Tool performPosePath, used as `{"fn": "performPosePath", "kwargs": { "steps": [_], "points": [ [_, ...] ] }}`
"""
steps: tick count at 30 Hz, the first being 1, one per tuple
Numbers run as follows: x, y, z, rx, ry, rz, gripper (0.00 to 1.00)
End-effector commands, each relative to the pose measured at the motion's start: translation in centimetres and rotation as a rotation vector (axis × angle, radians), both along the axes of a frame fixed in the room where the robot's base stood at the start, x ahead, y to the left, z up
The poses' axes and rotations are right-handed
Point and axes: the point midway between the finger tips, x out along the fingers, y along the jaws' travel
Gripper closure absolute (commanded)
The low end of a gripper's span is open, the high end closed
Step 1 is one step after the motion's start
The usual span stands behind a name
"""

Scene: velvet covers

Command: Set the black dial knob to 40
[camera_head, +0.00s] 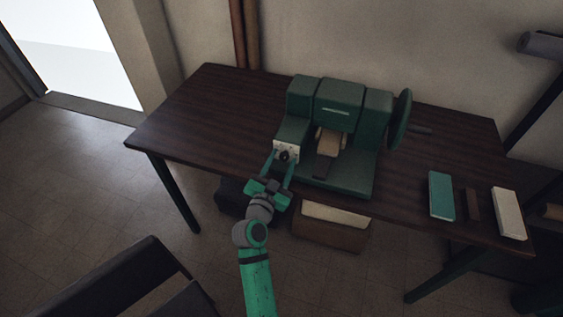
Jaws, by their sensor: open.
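The black dial knob (284,156) sits on a pale dial plate (292,147) on the left front of a dark green machine (340,103). The machine stands on a dark wooden table (190,115). My gripper (281,162) is at the front of the dial, with its two green fingers apart, one toward each side of the knob. I cannot tell whether either finger touches the knob. The dial's numbers and the knob's pointer are too small to read.
A handwheel (401,120) is on the machine's right side. A green book (441,195), a brown strip (473,204) and a cream book (508,213) lie at the table's right. A box (330,232) is below the front edge. The table's left part is clear.

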Motion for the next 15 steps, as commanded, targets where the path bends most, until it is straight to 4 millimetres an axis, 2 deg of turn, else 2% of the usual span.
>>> {"fn": "performPosePath", "kwargs": {
  "steps": [5, 15],
  "points": [
    [-0.8, 0.3, 0.0, 0.000, 0.000, 0.001, 0.57],
    [-6.5, 2.1, -0.1, -0.001, 0.002, 0.002, 0.57]
  ]
}}
